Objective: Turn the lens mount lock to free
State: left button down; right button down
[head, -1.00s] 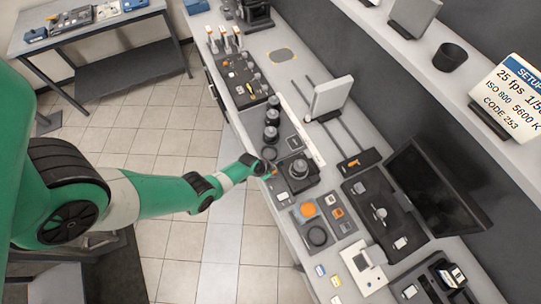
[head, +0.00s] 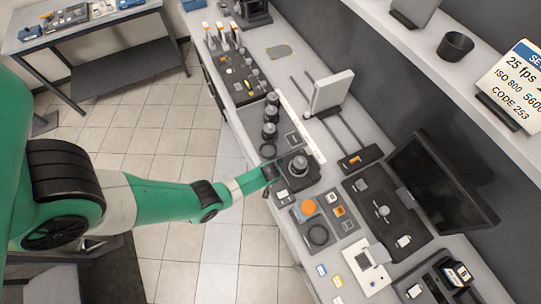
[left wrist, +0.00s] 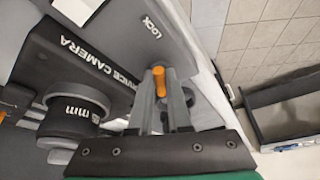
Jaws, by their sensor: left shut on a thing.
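The dark camera body (head: 284,187) stands on the bench with its round lens (head: 298,167) facing up in the head view. In the left wrist view the body (left wrist: 120,60) carries white lettering ending in "VICE CAMERA" and the word "LOCK" (left wrist: 151,27). A lens with "mm" on its side (left wrist: 75,110) shows at lower left. My left gripper (left wrist: 162,88) is shut on the orange lever (left wrist: 160,80) below the "LOCK" label; the lever's tip shows between the fingers. In the head view my left gripper (head: 273,173) is at the camera body's left side. My right gripper is not in view.
Spare lenses (head: 270,131) stand just behind the camera. A tray with an orange cap (head: 309,207) lies in front of it, and a dark monitor (head: 440,185) stands to the right.

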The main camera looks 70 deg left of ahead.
pick_arm(q)
jog(key=n+g, duration=0.1)
jog(key=n, duration=0.1)
jog(key=shift+w+n, duration=0.1)
jog(key=shift+n, duration=0.3)
jog(key=shift+f+n+g, duration=0.1)
jog(key=shift+n+g, duration=0.5)
jog(key=shift+n, duration=1.3)
jog(key=shift+w, duration=0.1)
jog(key=c, duration=0.9)
grip_release()
